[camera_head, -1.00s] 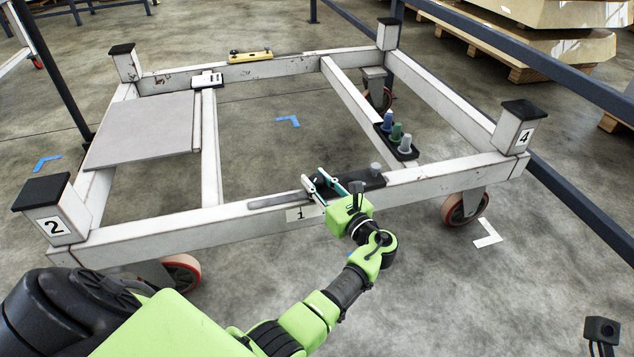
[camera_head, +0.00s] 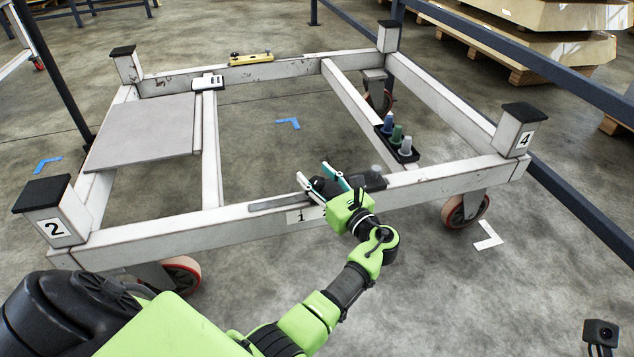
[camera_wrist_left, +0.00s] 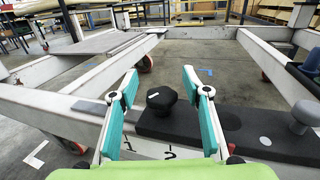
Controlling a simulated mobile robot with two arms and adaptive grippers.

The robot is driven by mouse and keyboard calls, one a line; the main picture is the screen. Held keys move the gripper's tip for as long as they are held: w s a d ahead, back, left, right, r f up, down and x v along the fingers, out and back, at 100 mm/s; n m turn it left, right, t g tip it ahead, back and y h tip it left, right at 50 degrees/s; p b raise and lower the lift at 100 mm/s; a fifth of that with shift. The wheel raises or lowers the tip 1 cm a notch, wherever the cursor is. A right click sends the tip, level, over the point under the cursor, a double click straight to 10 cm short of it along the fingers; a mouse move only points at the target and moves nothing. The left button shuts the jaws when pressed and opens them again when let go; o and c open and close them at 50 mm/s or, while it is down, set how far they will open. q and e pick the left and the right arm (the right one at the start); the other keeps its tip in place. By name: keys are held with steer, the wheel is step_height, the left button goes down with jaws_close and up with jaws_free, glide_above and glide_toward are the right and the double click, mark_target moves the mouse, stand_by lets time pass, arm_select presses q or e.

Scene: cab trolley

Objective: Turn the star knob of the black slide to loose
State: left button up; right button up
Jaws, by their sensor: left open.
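The black slide (camera_head: 372,183) lies on the near beam of the white trolley frame (camera_head: 240,222), to the right of the "1" label. It also shows in the left wrist view (camera_wrist_left: 205,133). A black star knob (camera_wrist_left: 162,99) stands at its left end, and a grey knob (camera_wrist_left: 303,113) stands farther right on it. My left gripper (camera_head: 317,175) is open over the beam, its teal fingers on either side of the black knob. In the left wrist view a gap shows beside the knob; I cannot tell whether either finger touches it. My right gripper is not in view.
A small black holder with blue, green and grey knobs (camera_head: 397,138) sits on the inner right beam. A yellow level (camera_head: 250,57) and a white device (camera_head: 207,82) lie at the back. Corner posts and a dark blue rail (camera_head: 575,205) bound the right side.

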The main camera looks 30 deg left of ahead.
mark_target(317, 179)
arm_select(q)
step_height(317, 179, up, 8)
steer(key=shift+f, duration=0.1)
stand_by(0.6)
